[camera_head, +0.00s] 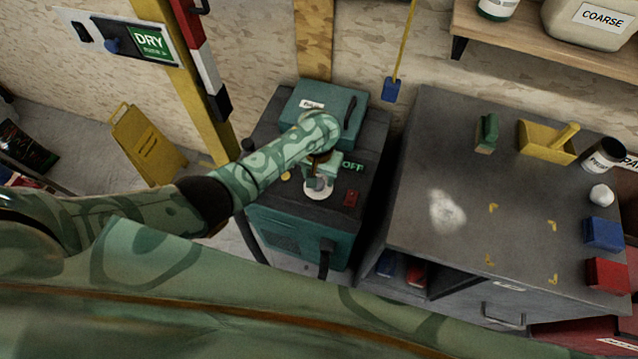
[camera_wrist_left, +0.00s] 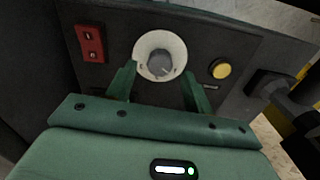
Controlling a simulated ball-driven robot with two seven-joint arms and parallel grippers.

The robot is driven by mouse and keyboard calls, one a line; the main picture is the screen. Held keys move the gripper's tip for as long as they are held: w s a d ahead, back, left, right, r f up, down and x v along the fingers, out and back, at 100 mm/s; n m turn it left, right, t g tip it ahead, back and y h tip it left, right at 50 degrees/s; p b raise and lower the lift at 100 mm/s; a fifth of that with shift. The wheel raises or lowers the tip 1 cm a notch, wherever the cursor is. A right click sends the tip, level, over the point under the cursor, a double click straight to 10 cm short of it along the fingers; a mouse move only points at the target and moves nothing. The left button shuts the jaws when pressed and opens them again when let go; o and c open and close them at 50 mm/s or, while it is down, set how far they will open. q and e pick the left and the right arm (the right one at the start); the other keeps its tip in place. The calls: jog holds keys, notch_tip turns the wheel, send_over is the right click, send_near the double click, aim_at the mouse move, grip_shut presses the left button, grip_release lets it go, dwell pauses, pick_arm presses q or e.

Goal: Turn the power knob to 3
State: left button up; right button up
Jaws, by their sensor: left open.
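The power knob (camera_wrist_left: 158,63) is a grey round knob on a pale dial (camera_wrist_left: 142,48), set in the dark panel of a teal machine (camera_head: 290,233). In the head view the pale dial (camera_head: 318,190) shows just below my left gripper (camera_head: 319,180), which partly covers it. In the left wrist view my left gripper (camera_wrist_left: 160,85) is open, with one green finger on each side of the knob's lower part. I cannot tell whether the fingers touch it. The dial's markings are too small to read. My right gripper is not in view.
A red rocker switch (camera_wrist_left: 90,43) and a yellow button (camera_wrist_left: 220,68) flank the dial. A teal box (camera_head: 312,100) sits at the machine's back. A dark workbench (camera_head: 420,190) with a yellow tray (camera_head: 545,150) and several small items stands to the right.

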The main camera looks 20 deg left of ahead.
pick_arm(q)
jog(key=shift+f+b, duration=0.55)
jog(key=shift+f, duration=0.85)
jog(key=c, duration=1)
